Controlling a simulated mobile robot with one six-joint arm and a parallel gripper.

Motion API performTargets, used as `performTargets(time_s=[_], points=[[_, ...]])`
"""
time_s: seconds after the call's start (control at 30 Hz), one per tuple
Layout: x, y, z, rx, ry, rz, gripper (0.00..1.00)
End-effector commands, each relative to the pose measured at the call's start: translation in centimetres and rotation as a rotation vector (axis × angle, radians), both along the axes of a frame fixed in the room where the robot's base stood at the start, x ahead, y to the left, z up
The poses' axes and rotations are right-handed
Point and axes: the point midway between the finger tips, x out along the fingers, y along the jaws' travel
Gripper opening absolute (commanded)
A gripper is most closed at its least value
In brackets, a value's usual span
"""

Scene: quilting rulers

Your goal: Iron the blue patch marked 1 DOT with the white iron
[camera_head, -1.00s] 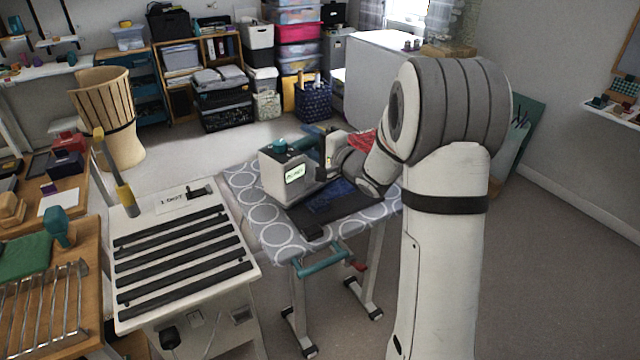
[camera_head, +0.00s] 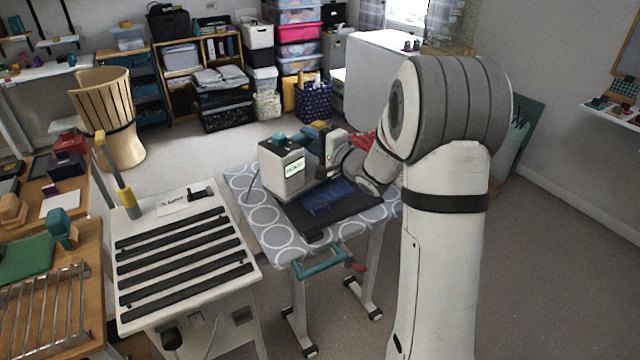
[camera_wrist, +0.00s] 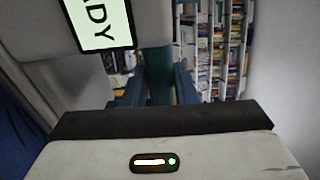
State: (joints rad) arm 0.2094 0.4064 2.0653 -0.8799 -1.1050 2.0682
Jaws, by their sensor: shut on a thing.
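The white iron (camera_head: 283,172) appears to be the boxy white body with a lit screen and a teal top, over the left part of the ironing board. Its screen also shows, cut off, in the wrist view (camera_wrist: 100,20). My gripper (camera_head: 318,163) is at its right side, shut. In the wrist view a teal part stands between the fingers (camera_wrist: 155,85); it seems to be the handle. The blue patch (camera_head: 330,198) lies on a black mat (camera_head: 345,214), just right of and in front of the iron. Its marking is not readable. Contact under the iron is hidden.
The ironing board (camera_head: 262,226) has grey cloth with white rings. A white slatted station (camera_head: 150,225) stands to its left with an upright yellow-grey handle (camera_head: 124,190). A wooden table (camera_head: 75,285) with a rack is at far left. Open floor lies in front and right.

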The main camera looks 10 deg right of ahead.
Motion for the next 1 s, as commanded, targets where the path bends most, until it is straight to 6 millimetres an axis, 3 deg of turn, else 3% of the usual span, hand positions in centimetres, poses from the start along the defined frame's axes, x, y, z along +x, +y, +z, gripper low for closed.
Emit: performTargets(time_s=[0.03, 0.63, 0.97, 1.0], points=[[0.0, 0.0, 1.1, 0.001, -0.008, 0.000, 0.04], [0.0, 0.0, 4.9, 0.001, -0.005, 0.000, 0.04], [0.0, 0.0, 5.1, 0.001, -0.005, 0.000, 0.04], [0.0, 0.0, 5.1, 0.001, -0.005, 0.000, 0.25]])
